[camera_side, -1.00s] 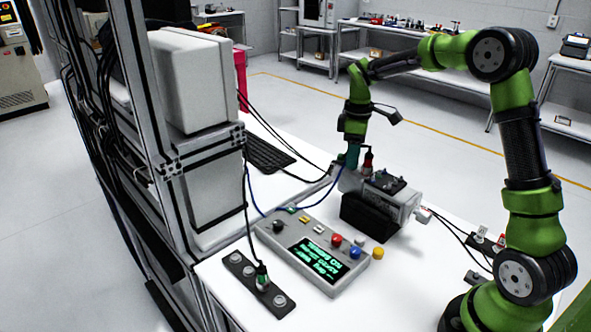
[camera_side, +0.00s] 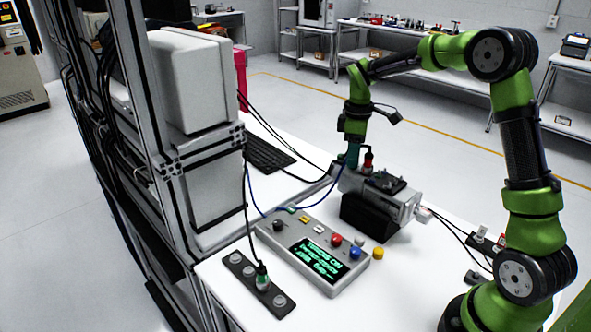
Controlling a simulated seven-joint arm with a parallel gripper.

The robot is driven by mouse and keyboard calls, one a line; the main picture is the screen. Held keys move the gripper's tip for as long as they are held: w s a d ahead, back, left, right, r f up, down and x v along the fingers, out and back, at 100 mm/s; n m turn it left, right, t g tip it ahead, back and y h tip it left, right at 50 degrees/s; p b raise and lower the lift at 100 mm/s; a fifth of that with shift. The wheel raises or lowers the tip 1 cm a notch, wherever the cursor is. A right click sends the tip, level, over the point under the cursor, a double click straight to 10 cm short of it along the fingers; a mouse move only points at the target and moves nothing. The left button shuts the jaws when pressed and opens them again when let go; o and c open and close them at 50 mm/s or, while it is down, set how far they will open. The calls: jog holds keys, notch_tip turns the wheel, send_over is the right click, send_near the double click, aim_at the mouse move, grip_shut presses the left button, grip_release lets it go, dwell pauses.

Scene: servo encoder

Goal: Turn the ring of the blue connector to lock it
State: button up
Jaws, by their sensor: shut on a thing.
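My gripper (camera_side: 352,157) points down at the back left end of the grey servo motor (camera_side: 395,202), which lies on a black stand (camera_side: 368,217). It is shut on the blue connector, where a blue cable (camera_side: 312,204) runs in from the left. The connector and its ring are mostly hidden by the fingers and too small to make out. A red-topped connector (camera_side: 368,161) stands upright on the motor just right of my gripper.
A control box (camera_side: 312,250) with a lit green-text screen and coloured buttons stands in front of the motor. A black socket strip (camera_side: 256,285) with a plugged cable lies at front left. A keyboard (camera_side: 268,155) lies behind, beside the rack (camera_side: 205,180). Cables cross the white table.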

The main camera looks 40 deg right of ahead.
jog(key=m, duration=0.5)
jog(key=shift+m, duration=0.3)
jog(key=m, duration=0.6)
jog(key=shift+m, duration=0.4)
jog(key=o, duration=0.6)
jog(key=shift+r, duration=0.1)
jog(key=shift+r, duration=4.45)
